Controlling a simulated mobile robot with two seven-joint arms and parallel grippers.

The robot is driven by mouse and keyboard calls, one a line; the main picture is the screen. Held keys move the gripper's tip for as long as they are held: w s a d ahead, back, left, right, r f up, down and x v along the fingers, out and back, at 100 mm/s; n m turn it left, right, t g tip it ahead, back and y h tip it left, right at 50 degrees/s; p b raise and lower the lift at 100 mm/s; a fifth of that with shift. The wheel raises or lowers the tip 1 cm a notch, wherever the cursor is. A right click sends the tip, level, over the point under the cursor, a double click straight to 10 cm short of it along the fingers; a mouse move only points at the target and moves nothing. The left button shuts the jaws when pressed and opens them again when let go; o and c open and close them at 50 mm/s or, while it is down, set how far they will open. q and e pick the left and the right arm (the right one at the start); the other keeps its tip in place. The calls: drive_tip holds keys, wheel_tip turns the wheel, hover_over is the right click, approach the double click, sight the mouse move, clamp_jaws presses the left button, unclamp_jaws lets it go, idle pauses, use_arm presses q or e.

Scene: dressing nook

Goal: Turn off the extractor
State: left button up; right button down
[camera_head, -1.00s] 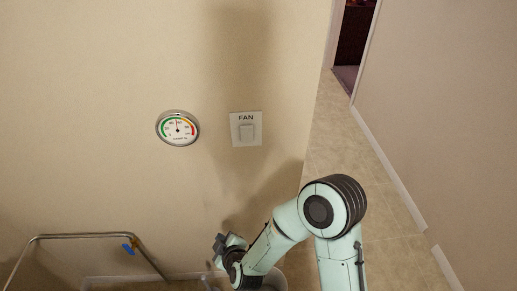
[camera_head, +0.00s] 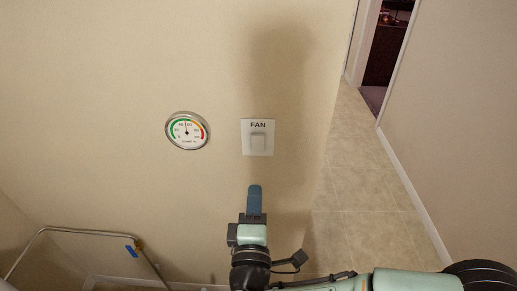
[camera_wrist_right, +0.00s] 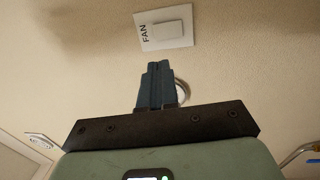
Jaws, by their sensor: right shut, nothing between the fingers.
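The fan switch (camera_head: 258,142) is a white wall plate marked FAN with a square rocker in its middle. It also shows near the top of the right wrist view (camera_wrist_right: 165,31). My right gripper (camera_head: 255,190) points up just below the plate in the head view, with its blue fingers together and empty. In the right wrist view its fingertips (camera_wrist_right: 158,68) lie a little short of the plate, apart from it. Which way the rocker is tipped is too small to tell. My left gripper is not in view.
A round humidity gauge (camera_head: 187,130) hangs on the wall left of the switch. A metal rail (camera_head: 85,231) with a blue tag stands at lower left. A tiled passage (camera_head: 365,165) opens at right.

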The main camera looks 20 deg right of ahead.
sight(258, 139)
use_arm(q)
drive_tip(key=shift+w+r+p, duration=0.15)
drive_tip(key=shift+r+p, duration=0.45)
use_arm(e)
drive_tip(key=x, duration=1.4)
drive_tip(key=p, duration=0.1)
drive_tip(key=r+p, duration=0.1)
drive_tip(key=shift+w+g+p, duration=0.2)
drive_tip(key=shift+g+p, duration=0.1)
drive_tip(key=shift+p, duration=0.1)
drive_tip(key=shift+f, duration=0.4)
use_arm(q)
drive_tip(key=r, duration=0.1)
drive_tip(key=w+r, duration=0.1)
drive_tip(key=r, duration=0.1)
use_arm(e)
drive_tip(key=shift+d, duration=0.1)
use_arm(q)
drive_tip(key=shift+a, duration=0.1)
